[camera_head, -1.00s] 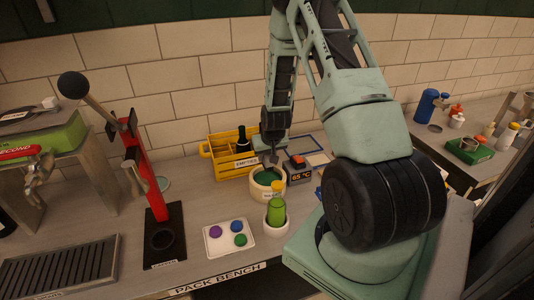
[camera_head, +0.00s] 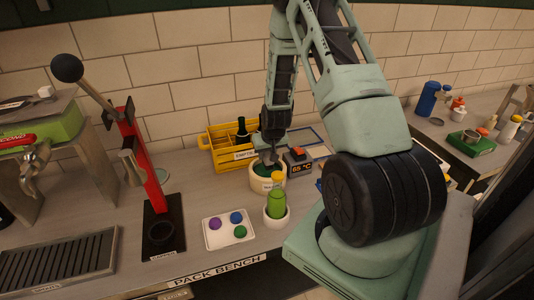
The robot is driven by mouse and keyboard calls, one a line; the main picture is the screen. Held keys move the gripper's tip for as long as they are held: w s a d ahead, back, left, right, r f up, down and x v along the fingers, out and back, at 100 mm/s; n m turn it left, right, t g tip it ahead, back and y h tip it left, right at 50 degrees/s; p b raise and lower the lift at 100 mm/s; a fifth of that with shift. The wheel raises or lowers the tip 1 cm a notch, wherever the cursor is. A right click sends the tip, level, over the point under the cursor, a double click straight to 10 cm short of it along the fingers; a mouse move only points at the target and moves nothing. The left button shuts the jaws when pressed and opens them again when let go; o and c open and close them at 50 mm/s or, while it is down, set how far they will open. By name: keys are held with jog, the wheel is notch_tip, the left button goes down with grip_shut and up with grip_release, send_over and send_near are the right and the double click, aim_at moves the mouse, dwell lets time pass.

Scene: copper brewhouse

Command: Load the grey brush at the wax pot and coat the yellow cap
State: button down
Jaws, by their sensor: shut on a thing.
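The wax pot (camera_head: 258,184) is a cream round pot with dark green wax inside, at the back middle of the bench. My gripper (camera_head: 269,158) points down over the pot's mouth, shut on the grey brush, which is small and mostly hidden; a grey bit of it shows at the mouth. I cannot tell how deep it reaches. The yellow cap (camera_head: 278,177) sits on an upright green bottle (camera_head: 275,204). The bottle stands in a white holder (camera_head: 276,220) just in front of the pot.
A yellow crate (camera_head: 225,157) with a dark bottle stands behind the pot. A temperature display (camera_head: 299,168) is right of it. A white card with coloured discs (camera_head: 214,240) lies front left. A red lever press (camera_head: 145,170) stands farther left. My arm hides the right side.

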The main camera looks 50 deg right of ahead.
jog(key=shift+f+b, duration=1.25)
jog(key=shift+f, duration=0.25)
dwell(0.6)
jog(key=c, duration=1)
grip_release()
jog(key=c, duration=0.3)
jog(key=shift+c, duration=0.2)
jog(key=shift+r, duration=0.25)
jog(key=c, duration=0.7)
jog(key=shift+c, duration=0.4)
